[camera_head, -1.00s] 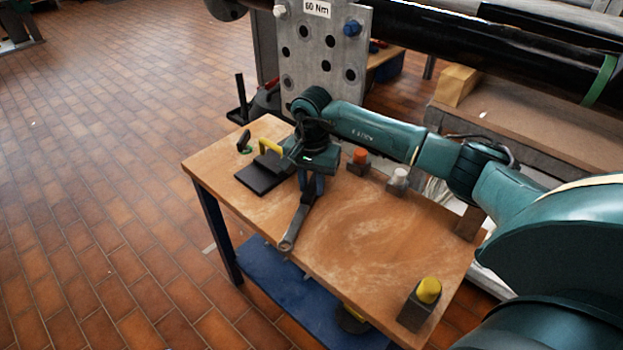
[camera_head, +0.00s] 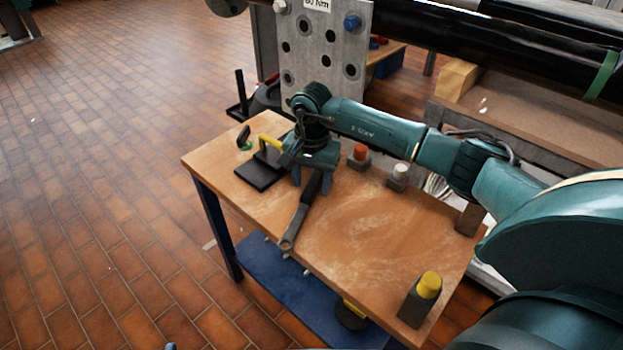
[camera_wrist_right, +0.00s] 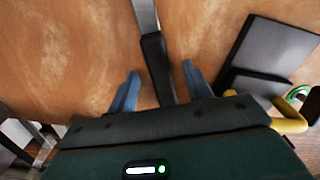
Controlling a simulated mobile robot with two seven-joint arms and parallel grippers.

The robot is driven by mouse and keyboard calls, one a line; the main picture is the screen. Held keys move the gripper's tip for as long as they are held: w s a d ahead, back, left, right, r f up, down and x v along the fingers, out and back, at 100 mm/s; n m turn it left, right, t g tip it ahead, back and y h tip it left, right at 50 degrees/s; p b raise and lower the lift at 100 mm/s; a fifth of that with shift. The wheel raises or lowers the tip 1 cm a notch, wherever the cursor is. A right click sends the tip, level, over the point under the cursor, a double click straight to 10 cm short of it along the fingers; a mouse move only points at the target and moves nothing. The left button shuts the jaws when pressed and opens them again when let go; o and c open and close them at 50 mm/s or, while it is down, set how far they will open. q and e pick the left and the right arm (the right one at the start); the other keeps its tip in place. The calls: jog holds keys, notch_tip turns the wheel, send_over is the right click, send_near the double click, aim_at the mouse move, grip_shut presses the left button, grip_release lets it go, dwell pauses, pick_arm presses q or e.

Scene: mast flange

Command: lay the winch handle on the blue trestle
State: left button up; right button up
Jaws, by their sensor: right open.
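The winch handle, a grey lever with a ring end and a black grip (camera_head: 297,222), lies on the wooden top of the blue-legged trestle (camera_head: 375,235). Its ring end is close to the front edge. In the right wrist view, its black grip (camera_wrist_right: 157,66) runs between my blue fingers. My right gripper (camera_head: 312,180) is open over the grip, with a finger apart from it on each side (camera_wrist_right: 160,84). Its palm hides the rear end of the grip. My left gripper is not clearly seen.
A bolted flange plate (camera_head: 325,50) rises behind. The right half of the top is mostly clear.

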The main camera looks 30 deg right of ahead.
pick_arm(q)
jog(key=shift+s+a+r+n+p, duration=0.15)
jog(key=shift+r+n+p, duration=0.05)
jog(key=shift+r+p, duration=0.25)
jog(key=shift+s+a+r+n+p, duration=0.1)
jog(key=shift+a+r+n+p, duration=0.1)
jog(key=shift+r+p, duration=0.15)
pick_arm(e)
notch_tip(320, 180, up, 13)
pick_arm(q)
jog(key=shift+r, duration=0.1)
